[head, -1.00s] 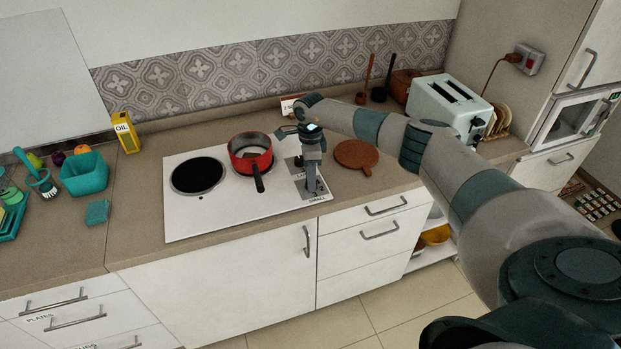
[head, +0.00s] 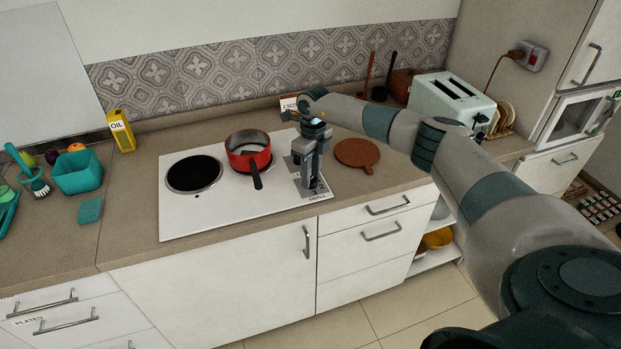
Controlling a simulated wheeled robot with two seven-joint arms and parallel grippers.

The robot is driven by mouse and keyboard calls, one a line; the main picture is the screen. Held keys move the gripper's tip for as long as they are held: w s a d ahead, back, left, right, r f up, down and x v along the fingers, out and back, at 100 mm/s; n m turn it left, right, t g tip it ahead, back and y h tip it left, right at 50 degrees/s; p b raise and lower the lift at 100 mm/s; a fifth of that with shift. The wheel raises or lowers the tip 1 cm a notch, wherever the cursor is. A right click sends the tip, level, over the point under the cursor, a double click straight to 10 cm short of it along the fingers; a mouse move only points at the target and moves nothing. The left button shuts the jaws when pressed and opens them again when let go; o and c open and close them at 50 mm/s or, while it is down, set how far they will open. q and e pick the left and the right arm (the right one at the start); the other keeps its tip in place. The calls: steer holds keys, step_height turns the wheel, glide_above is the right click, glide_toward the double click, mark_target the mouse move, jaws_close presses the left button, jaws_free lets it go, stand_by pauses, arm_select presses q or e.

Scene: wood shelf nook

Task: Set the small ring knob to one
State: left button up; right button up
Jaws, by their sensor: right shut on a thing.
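The white hob (head: 215,215) is set into the counter, with a grey control panel (head: 325,190) at its right end. The panel's front label seems to read SMALL. My right gripper (head: 309,186) points down onto the front part of this panel, at the small ring knob, and is shut on it. The knob itself is hidden by the fingers, so its setting cannot be read. A red pan (head: 236,158) stands on the small ring, its dark handle pointing to the front. The large black ring (head: 194,174) at the left is bare. My left gripper is not in view.
A round wooden board (head: 357,153) lies right of the hob, and a toaster (head: 450,100) stands further right. A yellow oil box (head: 121,131), a teal tub (head: 78,173) and a teal sponge (head: 90,210) are at the left. The counter's front strip is clear.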

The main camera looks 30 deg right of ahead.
mark_target(314, 178)
steer(key=shift+m, duration=1.3)
steer(key=shift+r, duration=0.1)
steer(key=o, duration=1)
steer(key=shift+o, duration=0.2)
steer(key=shift+b, duration=0.3)
steer(key=shift+r+b, duration=0.3)
steer(key=shift+r, duration=0.25)
step_height(314, 178, up, 16)
steer(key=d+b, duration=0.1)
steer(key=b, duration=0.4)
steer(key=shift+r, duration=0.15)
